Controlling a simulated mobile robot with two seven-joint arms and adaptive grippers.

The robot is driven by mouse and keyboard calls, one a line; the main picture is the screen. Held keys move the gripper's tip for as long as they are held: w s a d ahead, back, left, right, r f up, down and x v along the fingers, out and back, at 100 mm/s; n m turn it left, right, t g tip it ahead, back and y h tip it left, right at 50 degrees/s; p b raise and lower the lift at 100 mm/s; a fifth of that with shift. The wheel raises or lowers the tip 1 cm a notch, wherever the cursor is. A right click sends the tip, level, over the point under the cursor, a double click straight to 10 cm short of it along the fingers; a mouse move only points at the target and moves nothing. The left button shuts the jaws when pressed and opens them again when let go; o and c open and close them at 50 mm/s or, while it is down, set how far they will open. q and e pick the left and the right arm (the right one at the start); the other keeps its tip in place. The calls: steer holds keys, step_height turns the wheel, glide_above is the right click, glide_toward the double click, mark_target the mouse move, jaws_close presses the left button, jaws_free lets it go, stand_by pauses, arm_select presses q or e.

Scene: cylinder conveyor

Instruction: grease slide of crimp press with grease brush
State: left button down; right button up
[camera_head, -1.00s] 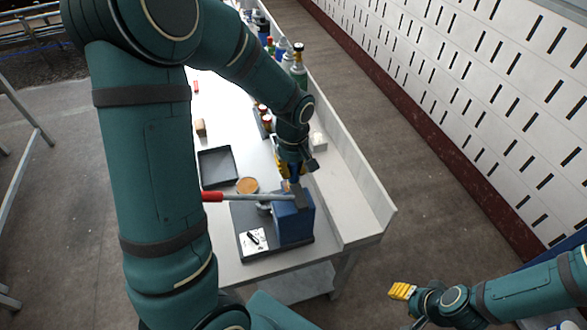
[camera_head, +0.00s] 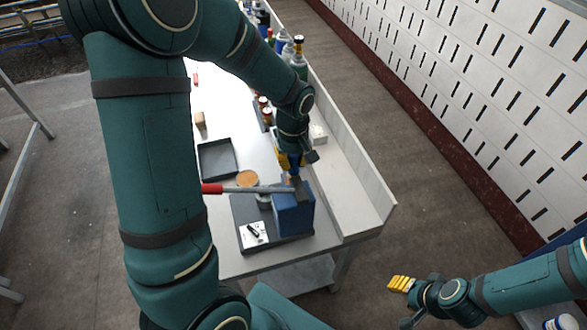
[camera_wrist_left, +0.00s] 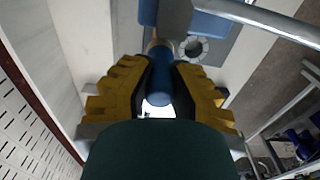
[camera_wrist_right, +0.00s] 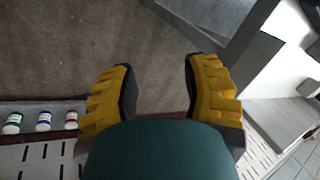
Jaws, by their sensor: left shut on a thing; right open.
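The crimp press (camera_head: 293,213) is a blue block on a dark base plate (camera_head: 275,246) at the table's near end. Its grey lever with a red grip (camera_head: 212,188) crosses over it; the slide cannot be made out. My left gripper (camera_head: 293,168) is just behind the press top. In the left wrist view its yellow fingers (camera_wrist_left: 160,85) are shut on a blue handle, the grease brush (camera_wrist_left: 160,78). The brush's far end points toward the press; I cannot tell whether it touches. My right gripper (camera_head: 400,284) is open and empty, off the table's right side; its fingers show in the right wrist view (camera_wrist_right: 160,85).
A dark tray (camera_head: 203,178) and a round tin with orange-brown contents (camera_head: 247,179) are left of the press. Several bottles (camera_head: 299,62) stand at the back. A raised ledge (camera_head: 365,205) runs along the table's right side.

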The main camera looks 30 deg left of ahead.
arm_select(q)
steer(key=w+a+f+b, duration=0.1)
steer(key=f+b, duration=0.1)
steer(key=a+f+b, duration=0.1)
steer(key=f, duration=0.1)
steer(key=w+a+f+b, duration=0.1)
steer(key=f+b, duration=0.1)
steer(key=shift+w+a+b, duration=0.15)
steer(key=shift+w+b, duration=0.15)
steer(key=shift+w, duration=0.05)
steer(key=shift+f+b, duration=0.55)
steer(key=shift+f, duration=0.25)
steer(key=shift+f+b, duration=0.5)
steer(key=shift+f, duration=0.1)
stand_by(0.8)
steer(key=shift+w+a, duration=0.1)
steer(key=shift+w+a+f, duration=0.15)
steer(key=shift+w+a, duration=0.6)
steer(key=shift+a, duration=0.15)
steer(key=shift+s+d, duration=0.15)
